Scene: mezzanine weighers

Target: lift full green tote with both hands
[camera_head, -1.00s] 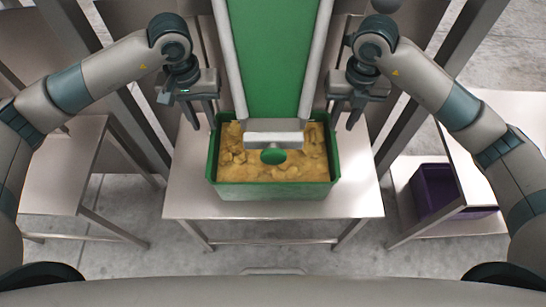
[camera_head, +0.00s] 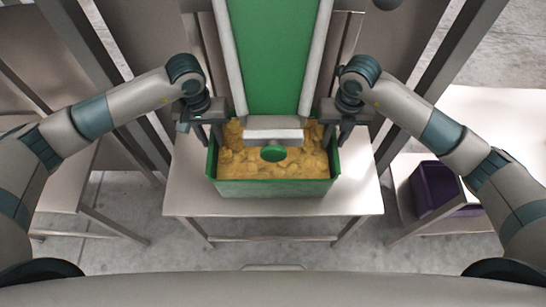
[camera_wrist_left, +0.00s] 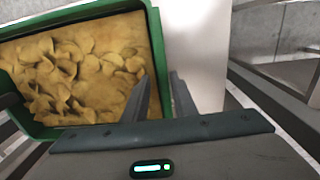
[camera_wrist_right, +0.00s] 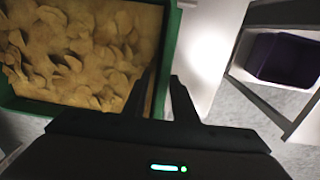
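The green tote (camera_head: 274,188) stands upright on a steel table and is filled with yellow-brown chips (camera_head: 290,170). My left gripper (camera_head: 210,142) is open at the tote's left side wall. In the left wrist view its fingers (camera_wrist_left: 164,95) lie on either side of the green wall (camera_wrist_left: 157,60), one over the chips and one outside. My right gripper (camera_head: 334,142) is open at the right side wall. The right wrist view shows its fingers (camera_wrist_right: 160,95) likewise on either side of that wall (camera_wrist_right: 171,45). I cannot tell whether the fingers touch the tote.
A green conveyor belt (camera_head: 270,60) with pale rails ends above the tote's back part. The steel table (camera_head: 190,195) has bare room on both sides. A purple bin (camera_head: 434,188) sits on a shelf at the right.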

